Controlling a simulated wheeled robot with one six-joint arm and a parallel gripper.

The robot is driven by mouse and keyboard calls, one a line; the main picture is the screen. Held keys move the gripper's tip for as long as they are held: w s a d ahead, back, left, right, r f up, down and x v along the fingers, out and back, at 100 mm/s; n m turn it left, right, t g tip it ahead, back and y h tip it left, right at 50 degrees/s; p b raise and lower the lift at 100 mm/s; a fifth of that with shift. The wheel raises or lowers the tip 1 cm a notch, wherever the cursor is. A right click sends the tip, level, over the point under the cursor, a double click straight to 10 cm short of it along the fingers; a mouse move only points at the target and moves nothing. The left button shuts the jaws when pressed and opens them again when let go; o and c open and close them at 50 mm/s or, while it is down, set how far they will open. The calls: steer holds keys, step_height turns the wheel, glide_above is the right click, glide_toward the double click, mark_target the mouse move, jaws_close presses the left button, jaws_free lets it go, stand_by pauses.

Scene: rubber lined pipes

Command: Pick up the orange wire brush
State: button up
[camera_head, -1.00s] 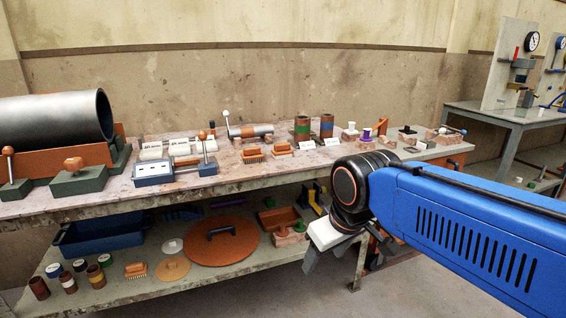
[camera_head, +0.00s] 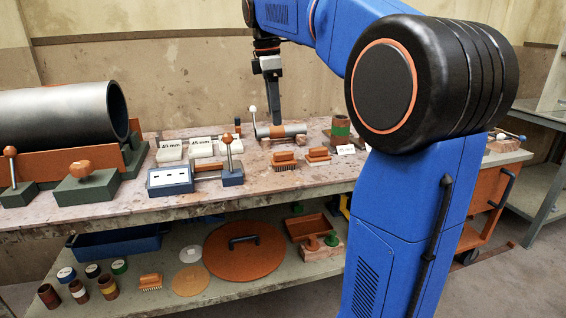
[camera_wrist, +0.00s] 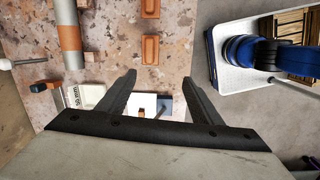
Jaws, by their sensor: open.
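Two orange wire brushes lie side by side on the table top in the head view, a left one (camera_head: 285,160) and a right one (camera_head: 317,155). A third orange brush (camera_head: 150,282) lies on the lower shelf. My gripper (camera_head: 276,121) points down over the back of the table, by the grey pipe. In the wrist view my gripper (camera_wrist: 160,78) is open and empty. One orange brush (camera_wrist: 150,48) shows just beyond the gap between the fingertips, apart from them. Another (camera_wrist: 150,8) is at the top edge.
A grey pipe piece (camera_head: 285,131) rests behind the brushes. A brown and green cylinder (camera_head: 341,130) stands to the right.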

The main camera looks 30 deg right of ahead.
steer(key=w+d+r+n, duration=0.1)
steer(key=w+d, duration=0.1)
steer(key=w, duration=0.1)
glide_toward(283, 152)
steer(key=shift+g, duration=0.3)
step_height(283, 152, down, 6)
steer(key=shift+r, duration=0.25)
steer(key=shift+w+d+f, duration=0.1)
steer(key=shift+d+f, duration=0.1)
steer(key=shift+f, duration=0.65)
steer(key=shift+s+d+f, duration=0.1)
steer(key=shift+d+f, duration=0.1)
steer(key=shift+f, duration=0.7)
steer(key=shift+w+d+f, duration=0.1)
steer(key=shift+d+f, duration=0.05)
steer(key=shift+f, duration=0.7)
steer(key=c, duration=1.2)
